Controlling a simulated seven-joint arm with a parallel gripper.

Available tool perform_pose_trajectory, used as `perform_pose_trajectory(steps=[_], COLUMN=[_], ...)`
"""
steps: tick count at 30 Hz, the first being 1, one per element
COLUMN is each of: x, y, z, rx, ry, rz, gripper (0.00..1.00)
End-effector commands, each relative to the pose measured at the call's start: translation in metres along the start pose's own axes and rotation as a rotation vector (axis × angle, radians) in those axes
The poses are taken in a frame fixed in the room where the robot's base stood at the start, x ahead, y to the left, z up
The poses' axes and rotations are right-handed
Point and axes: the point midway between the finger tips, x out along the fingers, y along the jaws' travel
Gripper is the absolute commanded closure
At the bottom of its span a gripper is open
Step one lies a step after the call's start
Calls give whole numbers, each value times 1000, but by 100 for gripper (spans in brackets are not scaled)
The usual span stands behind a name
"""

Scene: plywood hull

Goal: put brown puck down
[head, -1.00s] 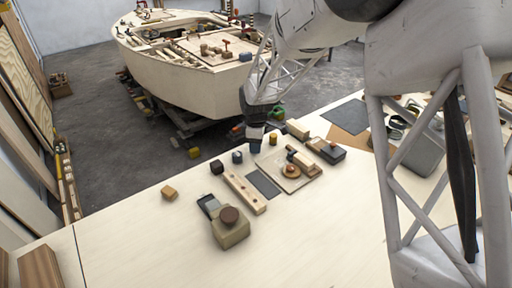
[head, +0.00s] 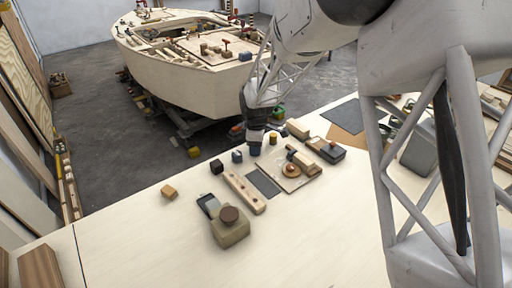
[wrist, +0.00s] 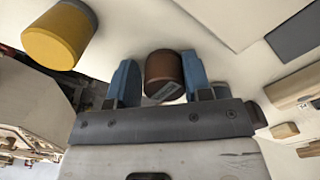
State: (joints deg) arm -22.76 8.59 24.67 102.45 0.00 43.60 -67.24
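The brown puck (wrist: 162,68) is a short dark brown cylinder with a pale mark on its near face. In the wrist view it sits between the two blue fingers of my gripper (wrist: 158,80). It meets the right finger; only a narrow gap, if any, shows beside the left one. In the head view my gripper (head: 255,150) is low over the far edge area of the pale table (head: 150,235). The puck cannot be made out there. Whether its underside touches the table is hidden.
A yellow cylinder (head: 273,139) stands close to my gripper, also large in the wrist view (wrist: 58,35). A blue piece (head: 237,156), black cube (head: 216,166), drilled wooden strip (head: 244,193) and board with a round knob (head: 291,170) are near.

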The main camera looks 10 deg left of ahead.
Motion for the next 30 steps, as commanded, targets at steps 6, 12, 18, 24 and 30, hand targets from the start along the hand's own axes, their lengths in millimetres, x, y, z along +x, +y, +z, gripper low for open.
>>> perform_pose_trajectory(steps=[6, 12, 18, 24, 30], x=[15, 18, 18, 9, -18], y=[-8, -10, -10, -10, -7], z=[1, 1, 1, 0, 0], rx=[0, 0, 0, 0, 0], ry=[-8, -9, -9, -9, -6], rz=[-22, -27, -28, -27, -19], gripper=[38, 38, 38, 42, 38])
